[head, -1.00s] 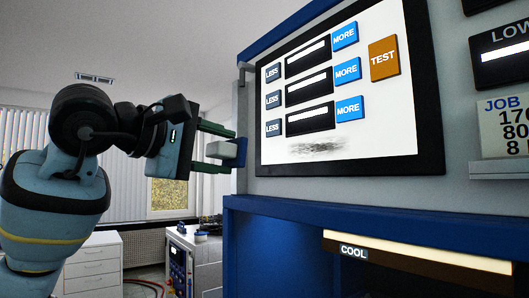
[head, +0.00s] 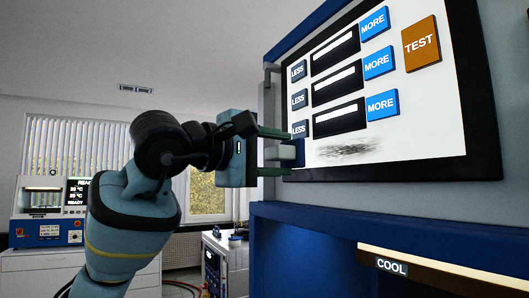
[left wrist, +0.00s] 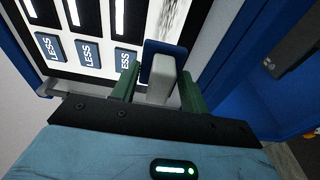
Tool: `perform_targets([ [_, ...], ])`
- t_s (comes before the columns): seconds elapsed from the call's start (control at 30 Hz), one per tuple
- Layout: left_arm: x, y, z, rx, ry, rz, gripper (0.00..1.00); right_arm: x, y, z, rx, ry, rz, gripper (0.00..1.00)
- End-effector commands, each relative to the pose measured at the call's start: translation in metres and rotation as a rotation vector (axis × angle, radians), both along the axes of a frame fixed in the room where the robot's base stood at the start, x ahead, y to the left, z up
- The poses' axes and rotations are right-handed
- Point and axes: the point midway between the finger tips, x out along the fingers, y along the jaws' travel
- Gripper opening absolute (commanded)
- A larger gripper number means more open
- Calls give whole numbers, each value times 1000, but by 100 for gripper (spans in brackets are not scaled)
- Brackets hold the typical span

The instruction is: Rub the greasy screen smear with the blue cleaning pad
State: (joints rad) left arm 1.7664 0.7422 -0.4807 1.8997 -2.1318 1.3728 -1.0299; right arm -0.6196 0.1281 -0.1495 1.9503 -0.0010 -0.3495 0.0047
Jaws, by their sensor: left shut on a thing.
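A dark grey, greasy smear (head: 347,150) lies along the bottom of the white part of the screen, below the button rows. It also shows at the top of the left wrist view (left wrist: 172,14). My left gripper (head: 276,152) is shut on the grey handle (left wrist: 162,76) of the blue cleaning pad (left wrist: 153,47), with a green finger on each side. In the head view the pad (head: 299,152) is at the screen's lower left corner, left of the smear. I cannot tell whether it touches the screen. My right gripper is not in view.
The screen has LESS buttons (head: 297,99), MORE buttons (head: 379,63) and an orange TEST button (head: 421,43), all near the smear. A dark bezel (head: 440,169) frames it. Below is a blue press frame (head: 300,215) with a COOL label (head: 391,266). Another bench device (head: 45,215) stands at far left.

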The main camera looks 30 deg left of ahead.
Motion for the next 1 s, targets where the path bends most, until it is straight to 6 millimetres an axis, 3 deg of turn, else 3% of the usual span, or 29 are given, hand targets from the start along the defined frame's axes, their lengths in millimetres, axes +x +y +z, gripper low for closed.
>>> perform_targets([
  [0.4, 24, -14, 0, 0, 0, -1, 27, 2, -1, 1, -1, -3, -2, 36],
  [1.0, 25, -15, 0, 1, 0, 0, 27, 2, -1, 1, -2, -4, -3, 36],
])
